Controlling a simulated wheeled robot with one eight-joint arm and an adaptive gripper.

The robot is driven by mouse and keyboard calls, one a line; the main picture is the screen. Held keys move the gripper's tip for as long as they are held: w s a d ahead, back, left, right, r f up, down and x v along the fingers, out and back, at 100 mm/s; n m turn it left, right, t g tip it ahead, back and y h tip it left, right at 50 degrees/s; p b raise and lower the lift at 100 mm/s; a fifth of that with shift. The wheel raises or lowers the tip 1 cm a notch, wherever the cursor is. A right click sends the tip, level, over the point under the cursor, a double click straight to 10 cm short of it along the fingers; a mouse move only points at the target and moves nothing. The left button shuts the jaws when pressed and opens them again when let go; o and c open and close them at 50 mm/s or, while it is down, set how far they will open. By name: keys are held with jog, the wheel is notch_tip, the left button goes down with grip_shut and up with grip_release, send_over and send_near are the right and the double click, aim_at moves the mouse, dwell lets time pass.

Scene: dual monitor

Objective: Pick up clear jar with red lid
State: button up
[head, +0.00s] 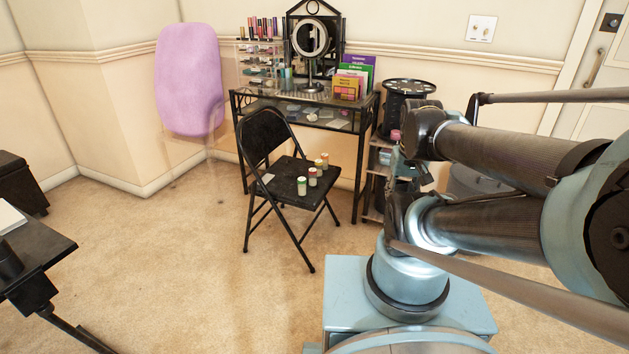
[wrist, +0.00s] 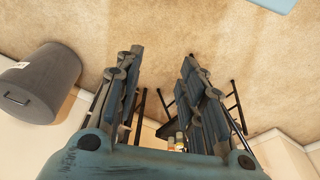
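Several small jars stand upright on the black folding chair's seat (head: 283,183) in the head view. One jar with what looks like a red lid (head: 312,178) is beside a pale jar with a greenish lid (head: 302,187). Two more jars with yellowish or orange tops (head: 321,162) stand behind them. The lid colours are small and hard to tell. In the wrist view my gripper (wrist: 162,58) has its two fingers spread with nothing between the tips. Small jars (wrist: 176,143) show low between the fingers, farther off, partly hidden by the gripper body.
A black vanity table (head: 290,104) with a mirror, books and cosmetics stands behind the chair. A small shelf (head: 374,190) is at its right. A dark desk (head: 35,245) is at the left. A grey bin (wrist: 42,82) shows in the wrist view. Carpet left of the chair is clear.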

jog(key=shift+o, duration=1.4)
jog(key=shift+s+r, duration=0.3)
jog(key=w+a+r+n, duration=0.1)
jog(key=w+a+r, duration=0.15)
jog(key=w, duration=0.45)
jog(key=w+a+r+n, duration=0.1)
jog(key=w+r, duration=0.2)
jog(key=w, duration=0.4)
jog(key=n+t+y, duration=0.1)
jog(key=n+y, duration=0.2)
jog(key=n, duration=0.2)
send_over(312, 169)
jog(key=s+d, duration=0.3)
jog(key=s, duration=0.1)
notch_tip(312, 169, down, 19)
jog(key=x, duration=1.1)
jog(key=shift+w, duration=0.3)
jog(key=shift+d+x, duration=0.15)
jog(key=shift+x, duration=1.2)
jog(key=shift+d+x, duration=0.15)
jog(key=shift+x, duration=1.15)
jog(key=shift+s+f, duration=0.1)
jog(key=shift+f, duration=0.05)
